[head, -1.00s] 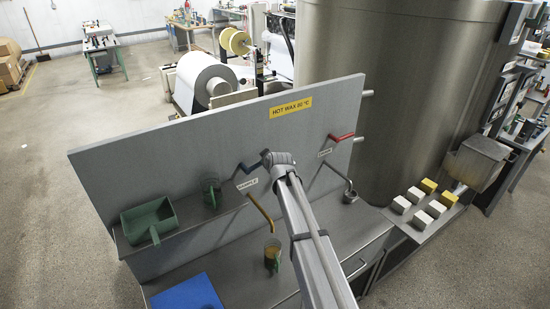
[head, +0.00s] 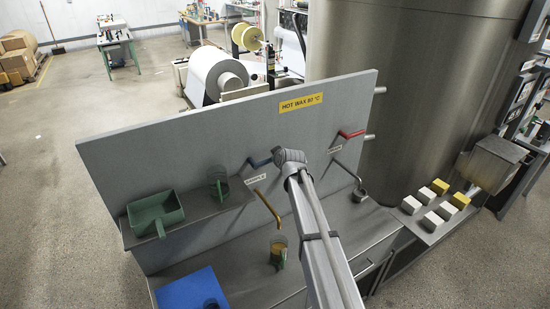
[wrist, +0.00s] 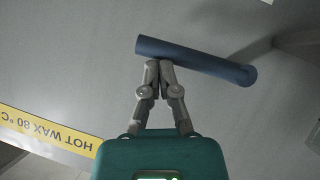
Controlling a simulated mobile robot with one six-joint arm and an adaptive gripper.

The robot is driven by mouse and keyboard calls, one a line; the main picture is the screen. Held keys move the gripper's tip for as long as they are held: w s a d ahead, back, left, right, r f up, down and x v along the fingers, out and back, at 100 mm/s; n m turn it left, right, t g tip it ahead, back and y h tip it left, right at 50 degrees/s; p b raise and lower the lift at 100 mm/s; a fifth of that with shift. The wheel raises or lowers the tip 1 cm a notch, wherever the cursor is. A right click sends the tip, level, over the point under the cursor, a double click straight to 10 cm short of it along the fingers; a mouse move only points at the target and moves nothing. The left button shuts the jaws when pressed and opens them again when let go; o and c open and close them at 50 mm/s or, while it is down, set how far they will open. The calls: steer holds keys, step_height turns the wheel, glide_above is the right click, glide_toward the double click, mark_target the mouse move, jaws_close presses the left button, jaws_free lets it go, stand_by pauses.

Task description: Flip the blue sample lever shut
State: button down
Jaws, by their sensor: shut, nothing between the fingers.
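The blue sample lever (head: 260,163) sticks out from the grey panel above the SAMPLE label (head: 256,178) and a brass-coloured spout (head: 267,207). In the wrist view the lever's handle (wrist: 205,62) lies slanted across the fingertips. My gripper (wrist: 159,66) is shut with nothing between its fingers. Its tips are at the handle's near side, left of its middle; whether they touch it I cannot tell. In the head view my arm's end is just right of the lever and the fingers are not clear. A clear jug (head: 279,250) with amber content and a green handle stands below the spout.
A red lever (head: 351,134) and another spout (head: 347,171) are to the right. The yellow HOT WAX sign (wrist: 45,138) is on the panel (head: 120,165).

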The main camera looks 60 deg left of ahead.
steer(key=shift+a+r+p, duration=0.1)
steer(key=shift+r+p, duration=0.2)
steer(key=shift+p, duration=0.05)
steer(key=d+r+p, duration=0.9)
steer(key=shift+s, duration=0.2)
stand_by(0.5)
steer(key=shift+d, duration=0.1)
stand_by(0.5)
